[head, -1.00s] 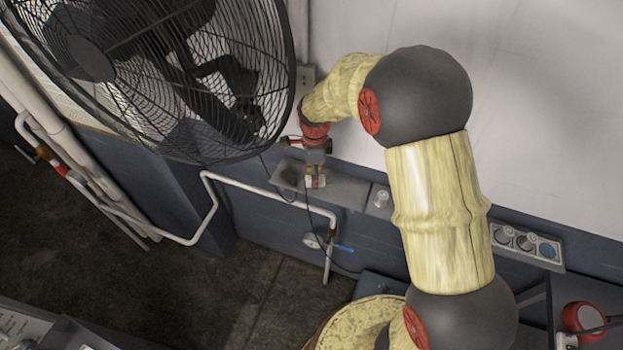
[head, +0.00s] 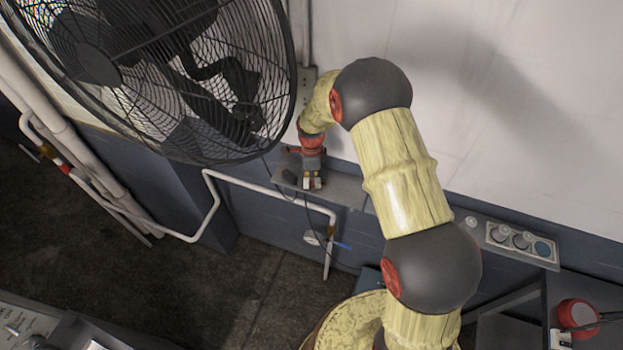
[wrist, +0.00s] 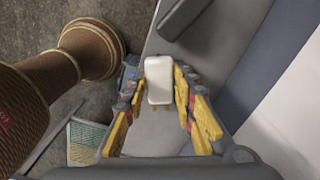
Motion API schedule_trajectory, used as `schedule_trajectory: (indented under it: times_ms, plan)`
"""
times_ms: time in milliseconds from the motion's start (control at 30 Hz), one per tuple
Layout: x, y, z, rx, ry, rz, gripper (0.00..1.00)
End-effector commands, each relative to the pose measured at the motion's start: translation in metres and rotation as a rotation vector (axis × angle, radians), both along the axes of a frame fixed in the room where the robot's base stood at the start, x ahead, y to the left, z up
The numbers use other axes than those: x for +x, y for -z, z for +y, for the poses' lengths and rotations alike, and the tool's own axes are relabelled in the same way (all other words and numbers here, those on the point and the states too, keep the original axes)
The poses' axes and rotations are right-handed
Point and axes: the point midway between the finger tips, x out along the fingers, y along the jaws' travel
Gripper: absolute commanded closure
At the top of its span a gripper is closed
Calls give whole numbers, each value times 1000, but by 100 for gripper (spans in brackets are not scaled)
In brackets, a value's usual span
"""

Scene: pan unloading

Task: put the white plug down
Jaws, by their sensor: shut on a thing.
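The white plug (wrist: 158,80) sits between the yellow fingers of my gripper (wrist: 158,98) in the wrist view, with its two prongs towards the camera. My gripper is shut on it. In the head view my gripper (head: 312,181) is over the grey wall ledge (head: 345,189), near the ledge's left end. The plug shows there only as a small pale patch beside the fingers. I cannot tell whether it touches the ledge.
A large black fan (head: 275,60) stands left of my gripper. A white pipe (head: 258,188) runs below the ledge, and a thin dark cable hangs near it. A socket panel (head: 522,243) is on the right.

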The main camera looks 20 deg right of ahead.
Motion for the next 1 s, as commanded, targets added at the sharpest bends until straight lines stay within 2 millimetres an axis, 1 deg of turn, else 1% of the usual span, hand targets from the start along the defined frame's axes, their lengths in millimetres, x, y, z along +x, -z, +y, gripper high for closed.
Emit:
schedule_trajectory:
  times_ms: [200,233,533,867,967,1000]
  plan:
    - [-1,4,0,0,0,1,99]
    - [-1,4,0,0,0,1,72]
    - [-1,3,0,0,0,1,55]
    - [-1,1,0,0,0,1,55]
    - [1,-6,0,0,0,-1,55]
    - [1,-11,0,0,0,-3,55]
